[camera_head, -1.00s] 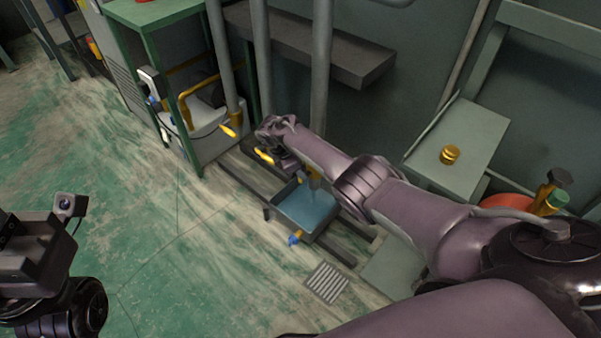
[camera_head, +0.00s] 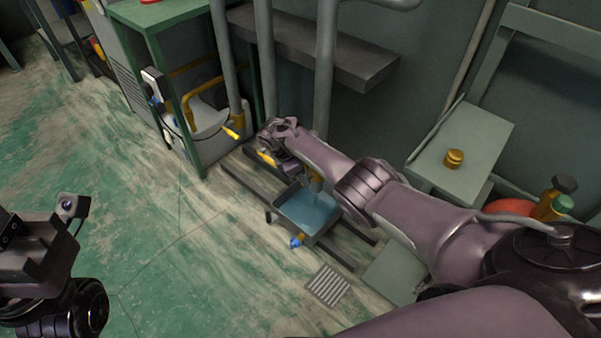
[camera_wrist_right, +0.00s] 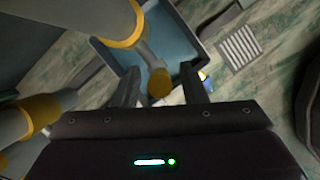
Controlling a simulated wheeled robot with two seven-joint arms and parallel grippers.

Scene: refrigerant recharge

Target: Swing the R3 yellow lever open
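A yellow lever (camera_head: 266,157) shows at the end of my right arm in the head view, low on the pipes. In the right wrist view, a rounded yellow lever end (camera_wrist_right: 160,83) lies between the two dark fingers of my right gripper (camera_wrist_right: 160,87), with a gap on each side. My right gripper (camera_head: 277,152) is open there; its fingers are mostly hidden in the head view. Another yellow lever (camera_head: 232,132) sits on the pipe to the left. No R3 label is readable. My left gripper (camera_head: 38,245) is at the left edge, its fingers unclear.
A blue-lined tray (camera_head: 308,210) stands below my right wrist, with a blue-handled yellow valve (camera_head: 297,241) at its front. Grey vertical pipes (camera_head: 326,80) and a dark shelf (camera_head: 350,62) stand close behind. A green frame (camera_head: 188,95) is at left. The green floor (camera_head: 150,250) is clear.

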